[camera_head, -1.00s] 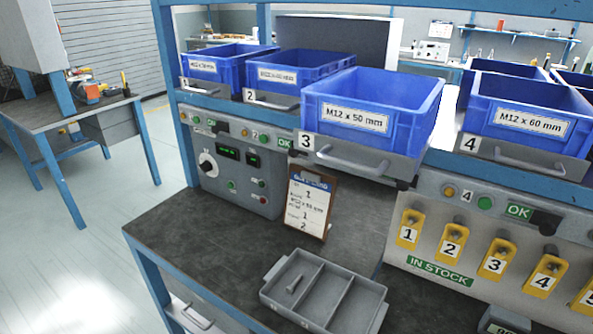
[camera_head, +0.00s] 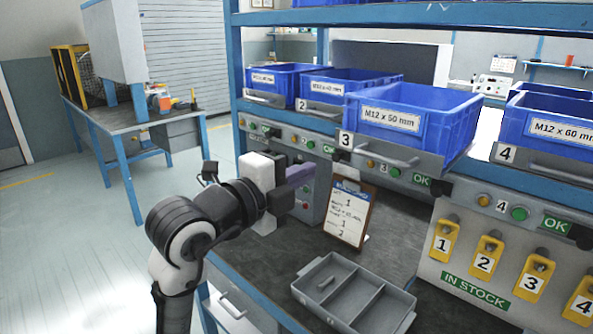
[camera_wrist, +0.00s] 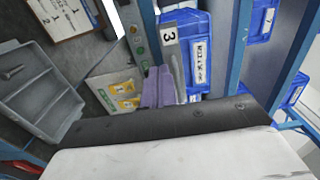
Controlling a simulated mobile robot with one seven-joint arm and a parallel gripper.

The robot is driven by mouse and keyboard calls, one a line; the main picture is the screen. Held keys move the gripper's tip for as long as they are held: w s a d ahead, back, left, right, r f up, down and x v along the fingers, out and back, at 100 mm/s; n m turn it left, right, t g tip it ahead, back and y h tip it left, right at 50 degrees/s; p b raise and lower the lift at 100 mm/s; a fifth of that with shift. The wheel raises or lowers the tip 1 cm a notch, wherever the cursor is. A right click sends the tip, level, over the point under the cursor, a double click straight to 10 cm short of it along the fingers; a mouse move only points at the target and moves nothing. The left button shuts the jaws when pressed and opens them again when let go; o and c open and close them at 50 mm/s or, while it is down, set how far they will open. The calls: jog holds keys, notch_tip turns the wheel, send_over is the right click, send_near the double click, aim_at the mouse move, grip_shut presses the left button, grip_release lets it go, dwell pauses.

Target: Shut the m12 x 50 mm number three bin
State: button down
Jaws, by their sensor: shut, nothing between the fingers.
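The blue bin marked M12 x 50 mm (camera_head: 400,122) sits in the grey tray labelled 3 on the rack shelf in the head view. Its tray front and bar handle (camera_head: 385,152) stand out a little further than the neighbouring ones, so it looks partly open. In the wrist view, the number 3 label and the bin (camera_wrist: 199,68) show just beyond the fingers. My gripper (camera_head: 301,175) is shut and empty, left of and lower than the bin's handle in the head view. Its purple fingers (camera_wrist: 158,88) are together. No contact with the handle is visible.
Bin 2 (camera_head: 335,88) and the M12 x 60 mm bin 4 (camera_head: 548,130) flank it. Below are the button panel, a clipboard (camera_head: 347,212), a grey divided tray (camera_head: 345,292) and yellow numbered tags (camera_head: 487,257). Blue rack posts stand close to the arm.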

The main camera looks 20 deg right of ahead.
aim_at(350, 150)
jog(key=p+x, duration=0.2)
jog(key=x, duration=0.7)
jog(key=shift+w+d+r+p, duration=0.15)
jog(key=shift+d+p, duration=0.1)
jog(key=shift+p, duration=0.15)
jog(key=shift+w+d, duration=0.15)
jog(key=shift+d, duration=0.3)
jog(key=b+x, duration=0.1)
jog(key=x, duration=1.1)
jog(key=shift+a, duration=0.15)
